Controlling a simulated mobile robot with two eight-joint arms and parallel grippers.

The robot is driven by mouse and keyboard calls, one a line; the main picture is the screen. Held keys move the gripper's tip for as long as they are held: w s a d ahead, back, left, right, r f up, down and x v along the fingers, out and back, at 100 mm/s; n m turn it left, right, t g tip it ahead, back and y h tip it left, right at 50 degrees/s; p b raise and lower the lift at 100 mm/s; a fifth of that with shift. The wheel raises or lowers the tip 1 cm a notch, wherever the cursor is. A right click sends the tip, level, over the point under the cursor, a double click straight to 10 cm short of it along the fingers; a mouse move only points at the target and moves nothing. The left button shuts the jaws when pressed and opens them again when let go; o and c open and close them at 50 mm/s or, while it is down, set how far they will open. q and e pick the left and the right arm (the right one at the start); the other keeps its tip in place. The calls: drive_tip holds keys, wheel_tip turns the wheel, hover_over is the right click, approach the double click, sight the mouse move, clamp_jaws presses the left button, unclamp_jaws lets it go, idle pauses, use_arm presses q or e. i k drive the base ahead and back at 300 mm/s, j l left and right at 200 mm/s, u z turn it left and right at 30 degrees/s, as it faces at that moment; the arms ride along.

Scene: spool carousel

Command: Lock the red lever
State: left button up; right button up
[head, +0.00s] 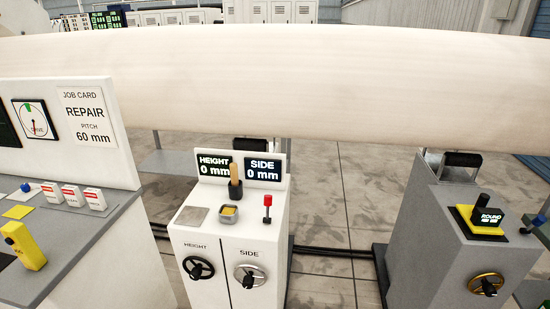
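A small lever with a red knob (267,200) stands upright on the right side of the top of the white control cabinet (210,260). A dark stem runs down from the red knob to a small dark base. The lever stands free, with nothing touching it. Neither of my grippers is in the head view.
A large pale roll (300,80) spans the view above the cabinet. The cabinet carries a wooden-handled tool (236,175), a black HEIGHT handwheel (198,267) and a SIDE handwheel (250,275). A grey pedestal (440,220) stands right, a grey bench (45,245) left. Floor shows between cabinet and pedestal.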

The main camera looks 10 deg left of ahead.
sight(267, 199)
drive_tip(key=i+l, duration=0.3)
drive_tip(key=l, duration=0.15)
drive_tip(key=i+l, duration=0.3)
drive_tip(key=i+l+u, duration=0.1)
drive_tip(key=i+l, duration=0.2)
drive_tip(key=l, duration=0.25)
